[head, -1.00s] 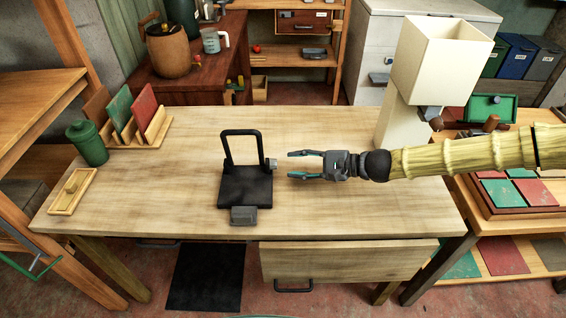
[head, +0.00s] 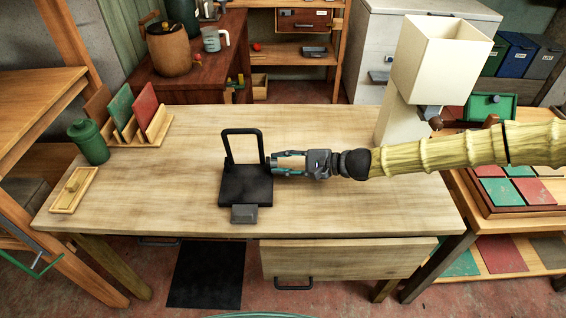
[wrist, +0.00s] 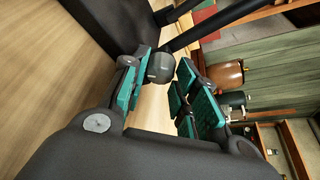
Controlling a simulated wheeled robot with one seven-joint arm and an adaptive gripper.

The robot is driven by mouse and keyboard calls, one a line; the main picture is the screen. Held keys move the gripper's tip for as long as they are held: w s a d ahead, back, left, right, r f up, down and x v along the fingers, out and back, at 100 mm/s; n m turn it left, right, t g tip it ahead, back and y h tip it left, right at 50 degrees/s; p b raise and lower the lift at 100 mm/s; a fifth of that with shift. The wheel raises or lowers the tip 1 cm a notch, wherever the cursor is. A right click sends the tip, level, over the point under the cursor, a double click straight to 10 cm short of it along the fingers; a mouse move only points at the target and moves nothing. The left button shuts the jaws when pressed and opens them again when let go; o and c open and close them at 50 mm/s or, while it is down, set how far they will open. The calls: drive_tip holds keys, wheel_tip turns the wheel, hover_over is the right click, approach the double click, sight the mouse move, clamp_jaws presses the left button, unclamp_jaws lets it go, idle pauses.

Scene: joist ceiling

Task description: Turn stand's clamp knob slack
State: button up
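The black stand (head: 245,185) stands on the workbench with a square upright frame (head: 226,147) and a small grey block at its front. Its round grey clamp knob (wrist: 161,67) is on the right side of the frame, mostly hidden by my fingers in the head view. My gripper (head: 272,165) reaches in from the right, level with the knob. In the wrist view my teal-padded fingers (wrist: 164,72) are apart, one on each side of the knob, with narrow gaps. I see no firm grip on it.
The wooden workbench (head: 340,210) is clear around the stand. A green canister (head: 88,142), a rack of coloured panels (head: 145,135) and a small wooden tray (head: 73,190) sit at the left.

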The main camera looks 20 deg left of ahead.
drive_tip(key=shift+f+b, duration=0.25)
drive_tip(key=shift+b, duration=0.55)
drive_tip(key=n+b, duration=0.1)
drive_tip(key=b, duration=0.1)
drive_tip(key=shift+s+f+t+y+b, duration=0.1)
drive_tip(key=shift+t+y+b, duration=0.2)
drive_tip(key=shift+n+b, duration=0.4)
drive_tip(key=shift+b, duration=0.65)
drive_tip(key=shift+r, duration=0.25)
drive_tip(key=o, duration=0.8)
drive_tip(key=shift+c, duration=0.2)
